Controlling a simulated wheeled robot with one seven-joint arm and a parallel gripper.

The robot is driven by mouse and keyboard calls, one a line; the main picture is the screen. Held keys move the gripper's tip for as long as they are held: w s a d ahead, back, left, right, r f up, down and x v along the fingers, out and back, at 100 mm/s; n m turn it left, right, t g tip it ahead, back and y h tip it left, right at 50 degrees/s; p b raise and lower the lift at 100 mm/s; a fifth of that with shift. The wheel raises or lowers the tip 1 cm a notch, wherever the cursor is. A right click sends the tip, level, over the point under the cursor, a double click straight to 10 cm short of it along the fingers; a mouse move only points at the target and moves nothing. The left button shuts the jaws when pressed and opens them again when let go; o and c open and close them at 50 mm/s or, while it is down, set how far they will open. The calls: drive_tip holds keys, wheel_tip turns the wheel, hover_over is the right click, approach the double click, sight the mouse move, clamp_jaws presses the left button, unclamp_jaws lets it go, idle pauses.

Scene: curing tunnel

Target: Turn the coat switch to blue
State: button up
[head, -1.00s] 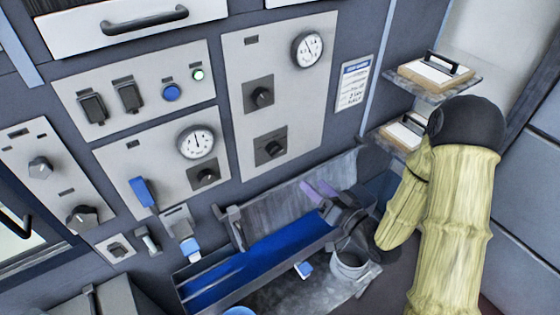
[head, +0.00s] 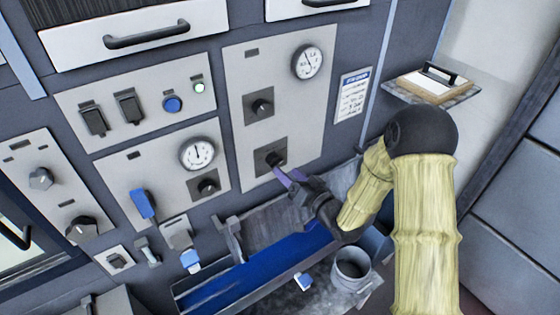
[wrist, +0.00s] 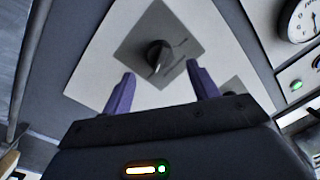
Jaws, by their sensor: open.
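A dark rotary switch (head: 273,158) on a square grey plate is low on the right-hand panel in the head view. My gripper (head: 283,176) is just in front of it. In the wrist view the dark knob (wrist: 158,56) lies ahead of and between the two purple fingers of my open gripper (wrist: 162,88). The fingers look short of the knob, with nothing between the tips. Faint marks lie beside the knob. I cannot read a label or tell a blue position. A similar switch (head: 262,106) sits above it on the same panel.
A gauge (head: 307,63) tops the same panel. A long trough with blue inside (head: 250,268) and a grey bucket (head: 352,270) lie below my arm. A blue lever (head: 143,204) is on the panel to the left. A shelf (head: 432,92) stands at the right.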

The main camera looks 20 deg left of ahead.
sight(279, 164)
drive_tip(key=p+x, duration=0.1)
drive_tip(key=x, duration=0.4)
drive_tip(key=shift+c, duration=0.2)
drive_tip(key=c, duration=1)
